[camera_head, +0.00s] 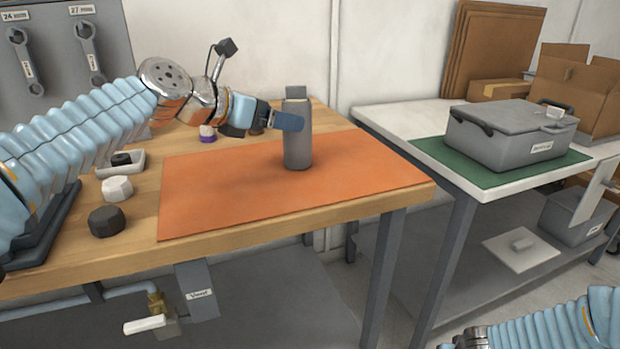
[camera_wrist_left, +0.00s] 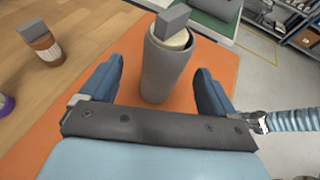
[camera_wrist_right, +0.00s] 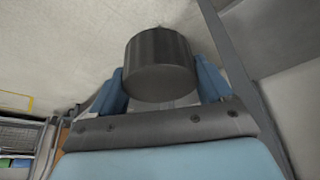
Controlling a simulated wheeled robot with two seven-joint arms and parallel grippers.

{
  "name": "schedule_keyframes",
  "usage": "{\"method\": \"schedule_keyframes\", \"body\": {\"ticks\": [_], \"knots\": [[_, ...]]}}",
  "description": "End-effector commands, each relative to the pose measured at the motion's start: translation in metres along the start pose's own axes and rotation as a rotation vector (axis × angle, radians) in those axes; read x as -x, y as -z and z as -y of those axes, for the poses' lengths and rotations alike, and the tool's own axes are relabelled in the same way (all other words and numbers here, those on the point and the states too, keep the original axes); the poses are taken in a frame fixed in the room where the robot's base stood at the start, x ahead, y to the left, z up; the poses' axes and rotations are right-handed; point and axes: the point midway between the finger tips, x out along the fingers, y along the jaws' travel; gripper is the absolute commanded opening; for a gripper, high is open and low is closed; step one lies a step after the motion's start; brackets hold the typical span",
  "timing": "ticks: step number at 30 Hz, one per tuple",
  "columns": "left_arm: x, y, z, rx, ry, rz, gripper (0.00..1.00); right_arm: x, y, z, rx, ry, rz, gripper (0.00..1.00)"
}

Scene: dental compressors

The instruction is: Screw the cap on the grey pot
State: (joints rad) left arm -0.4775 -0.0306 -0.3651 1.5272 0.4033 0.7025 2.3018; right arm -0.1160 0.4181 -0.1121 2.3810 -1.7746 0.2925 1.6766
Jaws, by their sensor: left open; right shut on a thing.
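The grey pot (camera_head: 298,150) stands upright on the orange mat (camera_head: 215,205); it also shows in the left wrist view (camera_wrist_left: 160,75). A pale neck shows at its mouth, with a grey block (camera_wrist_left: 173,19) on top. My left gripper (camera_wrist_left: 160,68) is open, with one finger on either side of the pot; I cannot tell whether they touch it. In the head view one blue finger crosses in front of the pot. My right gripper (camera_wrist_right: 161,78) is shut on a dark grey ribbed cylindrical cap (camera_wrist_right: 160,62), away from the bench. The head view shows only my right arm at bottom right.
A white cap (camera_head: 117,188) and a dark cap (camera_head: 106,221) lie on the wood left of the mat. A brown jar (camera_wrist_left: 42,47) and a purple-based item (camera_head: 207,136) stand behind. A grey case (camera_head: 505,135) sits on the right table. The front of the mat is clear.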

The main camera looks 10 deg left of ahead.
Motion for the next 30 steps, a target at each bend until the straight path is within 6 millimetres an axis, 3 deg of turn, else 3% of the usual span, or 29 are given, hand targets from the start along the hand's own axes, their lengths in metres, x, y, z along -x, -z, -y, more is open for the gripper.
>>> {"method": "schedule_keyframes", "body": {"ticks": [7,18,30], "knots": [[-0.003,-0.001,0.001,-0.001,0.0,0.0,0.89,0.0,0.0,0.0,0.0,0.0,0.0,0.49],[-0.049,-0.006,0.006,-0.001,-0.001,-0.001,0.89,-0.001,0.0,0.0,0.0,0.0,0.0,0.49],[-0.051,-0.007,0.006,0.0,-0.001,0.0,0.86,-0.001,0.0,0.0,0.0,0.0,0.0,0.49]]}}
